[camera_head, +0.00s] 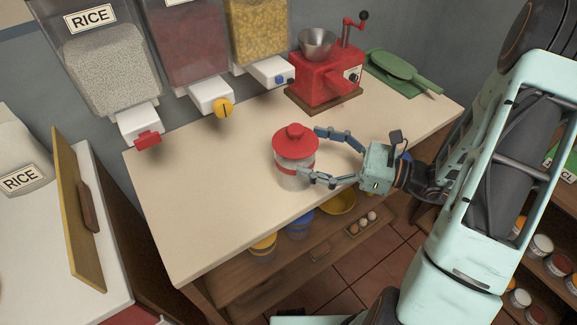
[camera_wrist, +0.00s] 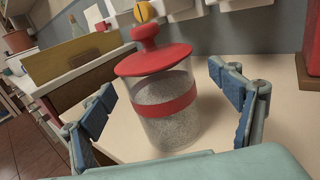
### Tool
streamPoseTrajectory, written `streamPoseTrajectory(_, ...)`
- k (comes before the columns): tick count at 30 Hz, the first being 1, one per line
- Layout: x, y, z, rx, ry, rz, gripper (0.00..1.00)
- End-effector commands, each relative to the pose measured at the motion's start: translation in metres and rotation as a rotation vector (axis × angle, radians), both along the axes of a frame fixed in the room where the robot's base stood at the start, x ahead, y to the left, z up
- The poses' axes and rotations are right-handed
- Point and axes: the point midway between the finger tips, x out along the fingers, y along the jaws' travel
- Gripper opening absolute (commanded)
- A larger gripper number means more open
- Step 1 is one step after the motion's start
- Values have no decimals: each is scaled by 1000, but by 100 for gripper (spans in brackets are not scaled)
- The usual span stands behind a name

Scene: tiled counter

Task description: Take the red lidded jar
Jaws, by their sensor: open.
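The red lidded jar (camera_head: 292,152) stands upright on the counter (camera_head: 210,190). It is clear, with a red lid and knob, a red band and grey grainy contents. In the wrist view the jar (camera_wrist: 165,100) stands ahead of my gripper, between the spread fingers and slightly left of the midpoint. My gripper (camera_head: 310,153) is open, reaching in from the right with one finger on the jar's far side and one on its near side. In the wrist view a gap shows between each finger and the jar; the head view does not show clearly whether the near fingertip touches.
Wall dispensers, one holding rice (camera_head: 110,70), hang over the back edge. The counter left of the jar is clear. Bowls and eggs sit on a shelf below.

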Motion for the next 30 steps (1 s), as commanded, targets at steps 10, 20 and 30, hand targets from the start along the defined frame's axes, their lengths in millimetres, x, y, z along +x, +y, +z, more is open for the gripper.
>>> streamPoseTrajectory(10, 13, 43, 0, 0, -1, 4, 84)
streamPoseTrajectory(20, 24, 84, -2, -1, -1, 5, 84)
streamPoseTrajectory(30, 28, 93, -2, -2, 0, 2, 84)
